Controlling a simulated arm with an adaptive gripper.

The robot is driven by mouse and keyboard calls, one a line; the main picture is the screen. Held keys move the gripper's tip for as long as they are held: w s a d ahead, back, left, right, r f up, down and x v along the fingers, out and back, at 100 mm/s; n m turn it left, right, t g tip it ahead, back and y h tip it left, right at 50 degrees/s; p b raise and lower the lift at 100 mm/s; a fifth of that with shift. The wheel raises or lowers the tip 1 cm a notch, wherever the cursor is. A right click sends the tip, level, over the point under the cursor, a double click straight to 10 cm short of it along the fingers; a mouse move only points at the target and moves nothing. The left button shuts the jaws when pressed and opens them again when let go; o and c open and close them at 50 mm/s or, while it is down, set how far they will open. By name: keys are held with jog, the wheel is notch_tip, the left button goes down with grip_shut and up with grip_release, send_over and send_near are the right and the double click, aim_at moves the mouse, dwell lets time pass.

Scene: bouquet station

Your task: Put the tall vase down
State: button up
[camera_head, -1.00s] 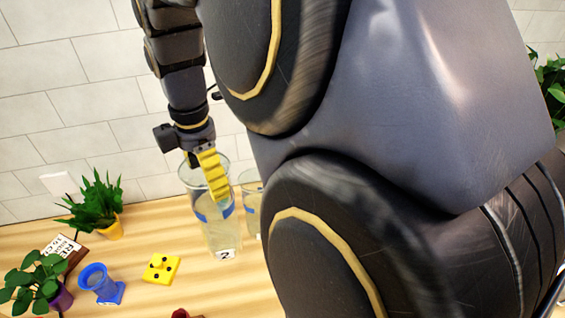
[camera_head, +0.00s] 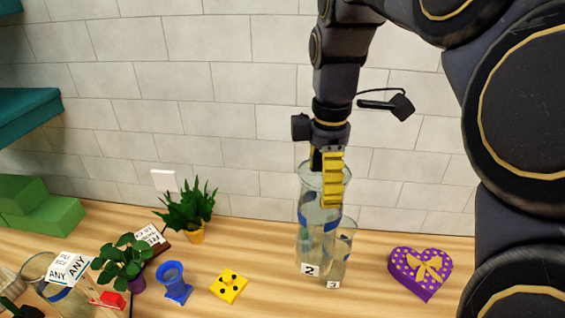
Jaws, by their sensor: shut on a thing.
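The tall vase (camera_head: 305,238) is clear glass with a blue band and a white tag reading "2". It stands about upright in the middle right. My gripper (camera_head: 328,190), with yellow fingers, comes down from above and is shut on the vase at its rim. I cannot tell whether the base touches the table. A shorter glass vessel (camera_head: 345,243) with a small tag is close on its right and partly overlaps it in the picture.
A purple heart box (camera_head: 412,272) lies to the right. A yellow dotted block (camera_head: 229,287), a blue vase (camera_head: 173,283) and potted plants (camera_head: 190,208) are to the left. A glass jar (camera_head: 38,267) and green blocks (camera_head: 45,215) are at far left. The wooden table (camera_head: 260,250) is bare left of the vase.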

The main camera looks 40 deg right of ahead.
jog(key=s+d+m, duration=1.6)
jog(key=s+d, duration=0.1)
jog(key=d, duration=0.3)
jog(key=w+d+f, duration=0.1)
jog(key=d+f, duration=0.5)
jog(key=f, duration=0.3)
jog(key=w+d+f, duration=0.2)
jog(key=d+f, duration=0.5)
jog(key=f, duration=0.2)
jog(key=shift+d+f, duration=0.25)
jog(key=shift+d, duration=0.05)
jog(key=o, duration=1.2)
jog(key=shift+c, duration=0.2)
